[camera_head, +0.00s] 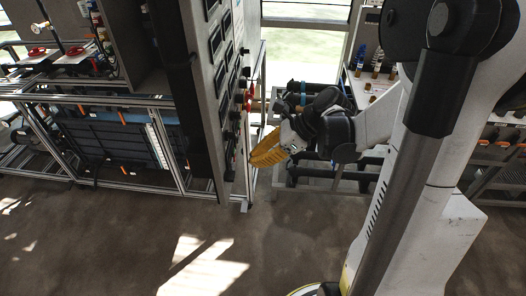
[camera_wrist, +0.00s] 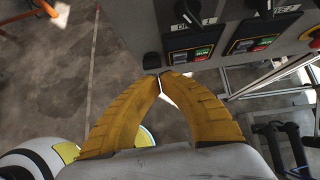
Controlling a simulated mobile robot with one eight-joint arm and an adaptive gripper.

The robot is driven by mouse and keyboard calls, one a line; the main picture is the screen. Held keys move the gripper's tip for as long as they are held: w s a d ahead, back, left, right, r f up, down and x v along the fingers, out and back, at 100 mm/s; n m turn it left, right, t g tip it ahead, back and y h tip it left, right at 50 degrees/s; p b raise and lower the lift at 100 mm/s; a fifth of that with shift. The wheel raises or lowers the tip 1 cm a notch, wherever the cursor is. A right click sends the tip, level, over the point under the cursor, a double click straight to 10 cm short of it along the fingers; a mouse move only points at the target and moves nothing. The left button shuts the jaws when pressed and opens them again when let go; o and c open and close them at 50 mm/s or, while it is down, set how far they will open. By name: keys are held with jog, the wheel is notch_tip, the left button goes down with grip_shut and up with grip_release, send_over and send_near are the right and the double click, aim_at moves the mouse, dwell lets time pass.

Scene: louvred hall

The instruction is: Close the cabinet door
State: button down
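The cabinet door (camera_head: 228,62) is a tall grey panel with dark meters and switches on its face. It stands out toward me, seen nearly edge-on in the head view, with the open side of the cabinet to its left. Its face also fills the upper right of the wrist view (camera_wrist: 225,55). My gripper (camera_head: 252,163) has yellow fingers and is just right of the door's lower part. In the wrist view the fingertips (camera_wrist: 160,74) come together, with nothing visible between them. They are close to the panel's lower edge and a small black knob (camera_wrist: 152,61); contact cannot be told.
A metal-framed bench (camera_head: 100,98) with dark panels stands left of the door. Shelves with bottles (camera_head: 375,72) are behind my arm at the right. A low rack (camera_head: 330,175) is beyond the gripper. The floor (camera_head: 130,235) in front of the door is clear.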

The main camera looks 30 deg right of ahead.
aim_at(225, 168)
jog(key=w+a, duration=0.1)
jog(key=w+a+f, duration=0.1)
jog(key=a, duration=0.1)
jog(key=w+a+f+b, duration=0.1)
jog(key=shift+a+f, duration=0.25)
jog(key=shift+w+a, duration=0.3)
jog(key=shift+a, duration=0.2)
jog(key=shift+r, duration=0.1)
